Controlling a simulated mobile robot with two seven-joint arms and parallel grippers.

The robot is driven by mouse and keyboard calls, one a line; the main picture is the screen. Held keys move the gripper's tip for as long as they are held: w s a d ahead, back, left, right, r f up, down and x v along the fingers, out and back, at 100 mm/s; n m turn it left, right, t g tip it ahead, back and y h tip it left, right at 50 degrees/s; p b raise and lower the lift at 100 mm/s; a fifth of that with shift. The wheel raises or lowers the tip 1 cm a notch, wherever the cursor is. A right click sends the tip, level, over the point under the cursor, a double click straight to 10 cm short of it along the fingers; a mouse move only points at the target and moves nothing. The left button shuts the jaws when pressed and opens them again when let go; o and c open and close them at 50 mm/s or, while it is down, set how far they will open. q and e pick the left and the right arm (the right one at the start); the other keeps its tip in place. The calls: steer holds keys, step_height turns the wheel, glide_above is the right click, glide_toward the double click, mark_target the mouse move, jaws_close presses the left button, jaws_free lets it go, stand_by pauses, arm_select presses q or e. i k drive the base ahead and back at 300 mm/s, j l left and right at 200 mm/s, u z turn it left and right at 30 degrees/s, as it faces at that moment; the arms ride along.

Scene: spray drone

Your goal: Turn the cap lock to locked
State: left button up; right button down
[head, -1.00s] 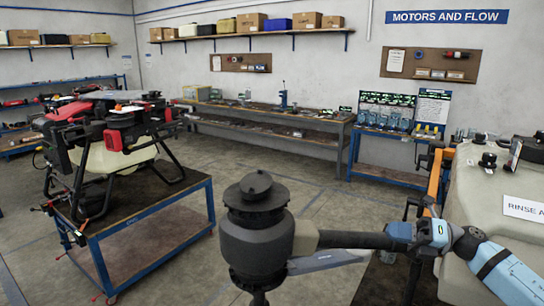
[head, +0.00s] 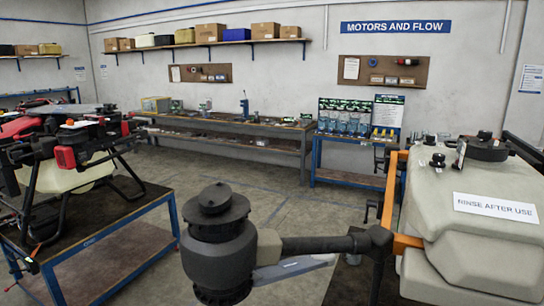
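A large pale tank (head: 470,245) stands at the right, in an orange and black frame. A wide round black cap (head: 488,148) sits on its top, with a small upright dark tab (head: 460,155) at its left side. I cannot make out a lock marking or whether it is locked. Smaller black knobs (head: 438,160) stand on the tank top to the left of the cap. Neither of my grippers is in view.
A black motor unit (head: 217,245) on a dark boom (head: 322,244) juts left from the tank's frame across the foreground. A red and black drone (head: 65,150) stands on a blue-framed cart (head: 125,265) at left. Benches line the back wall. Floor between is clear.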

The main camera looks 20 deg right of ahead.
mark_target(483, 135)
steer(key=z, duration=1.55)
